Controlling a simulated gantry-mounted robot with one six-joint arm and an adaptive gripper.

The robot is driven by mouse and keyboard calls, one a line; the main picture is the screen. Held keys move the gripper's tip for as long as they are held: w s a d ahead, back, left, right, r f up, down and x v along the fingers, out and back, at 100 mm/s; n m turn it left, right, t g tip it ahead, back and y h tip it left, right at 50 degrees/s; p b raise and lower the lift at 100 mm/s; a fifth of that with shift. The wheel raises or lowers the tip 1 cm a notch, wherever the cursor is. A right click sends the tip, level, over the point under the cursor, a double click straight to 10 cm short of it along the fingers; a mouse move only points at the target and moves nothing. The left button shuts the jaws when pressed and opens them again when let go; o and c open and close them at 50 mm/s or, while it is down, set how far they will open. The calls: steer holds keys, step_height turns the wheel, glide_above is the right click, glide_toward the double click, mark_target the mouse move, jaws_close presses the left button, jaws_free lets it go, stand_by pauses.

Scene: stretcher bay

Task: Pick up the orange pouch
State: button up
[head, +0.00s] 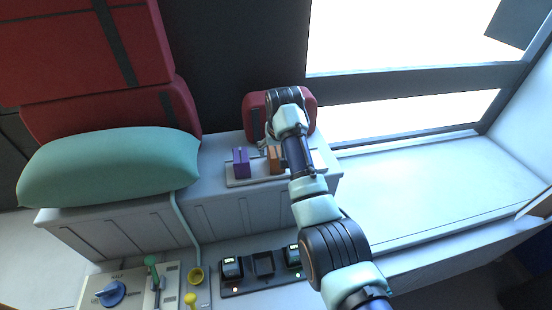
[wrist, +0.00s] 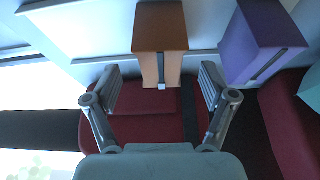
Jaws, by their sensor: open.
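The orange pouch (head: 274,159) stands upright on a pale tray (head: 245,182), partly hidden by my arm in the head view. In the wrist view the orange pouch (wrist: 160,40) is a box-like block with a dark orange top and a small white tab. My gripper (wrist: 160,78) is open and empty. Its two fingers point towards the orange pouch, and their tips lie near its lower edge in the picture, one to each side. Whether they touch it I cannot tell. In the head view my gripper is mostly hidden behind my wrist.
A purple pouch (head: 241,163) stands left of the orange one; the wrist view shows it close by on the right (wrist: 258,45). A red bag (head: 254,112) lies behind the tray. A green pillow (head: 110,167) is at left. Control panels are in front.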

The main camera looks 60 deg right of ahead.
mark_target(275, 149)
steer(key=shift+x, duration=3.15)
steer(key=shift+a, duration=0.1)
steer(key=c, duration=1.4)
steer(key=shift+o, duration=0.2)
step_height(275, 149, up, 20)
